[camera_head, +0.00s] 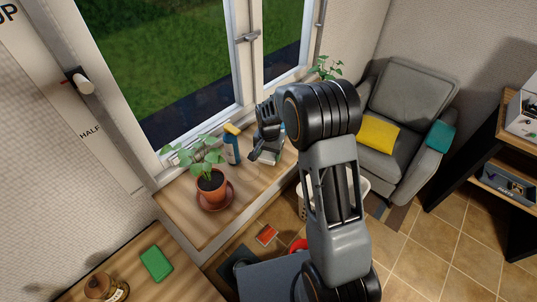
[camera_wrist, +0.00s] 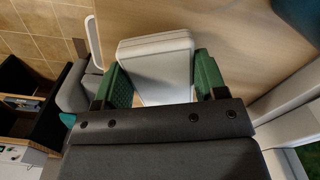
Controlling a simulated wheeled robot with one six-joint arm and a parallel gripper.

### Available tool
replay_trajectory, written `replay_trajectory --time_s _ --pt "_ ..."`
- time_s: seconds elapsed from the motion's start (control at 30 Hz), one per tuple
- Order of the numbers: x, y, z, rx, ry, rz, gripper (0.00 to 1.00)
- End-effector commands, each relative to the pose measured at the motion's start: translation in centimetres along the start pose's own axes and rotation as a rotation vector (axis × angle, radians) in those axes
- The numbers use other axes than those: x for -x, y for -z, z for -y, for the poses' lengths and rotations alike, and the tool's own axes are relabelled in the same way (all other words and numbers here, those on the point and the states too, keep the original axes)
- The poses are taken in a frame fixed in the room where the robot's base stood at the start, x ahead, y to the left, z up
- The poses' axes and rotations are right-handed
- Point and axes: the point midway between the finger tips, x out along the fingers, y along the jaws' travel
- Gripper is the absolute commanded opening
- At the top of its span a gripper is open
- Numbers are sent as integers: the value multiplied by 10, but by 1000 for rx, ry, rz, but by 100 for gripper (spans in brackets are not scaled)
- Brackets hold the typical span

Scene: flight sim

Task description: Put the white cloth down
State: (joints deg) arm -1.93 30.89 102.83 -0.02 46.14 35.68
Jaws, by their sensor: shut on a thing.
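The white cloth (camera_wrist: 155,62) looks like a thick folded block between the two green finger pads in the wrist view. My gripper (camera_wrist: 163,82) is shut on it, with a pad against each side. In the head view my gripper (camera_head: 266,150) is low over the far part of the wooden windowsill (camera_head: 185,212), just right of a blue bottle with a yellow top (camera_head: 232,148). My gripper and arm largely hide the cloth there. I cannot tell whether the cloth touches the sill.
A potted plant (camera_head: 211,184) on a saucer stands on the sill's near part. The window (camera_head: 165,70) borders the sill. A green block (camera_head: 156,262) lies on a wooden surface at lower left. A grey armchair (camera_head: 405,110) with a yellow cushion stands at right.

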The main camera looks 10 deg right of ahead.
Motion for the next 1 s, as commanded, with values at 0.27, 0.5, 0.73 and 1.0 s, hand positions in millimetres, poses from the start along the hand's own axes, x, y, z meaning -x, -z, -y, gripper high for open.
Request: replay_trajectory --time_s 0.27,0.5,0.73,1.0 --pt "-14 0 0 -1 1 -1 42" --pt "-16 0 0 -1 0 -1 42" --pt "-15 0 0 -1 0 0 86" --pt "-14 0 0 0 0 -1 91"
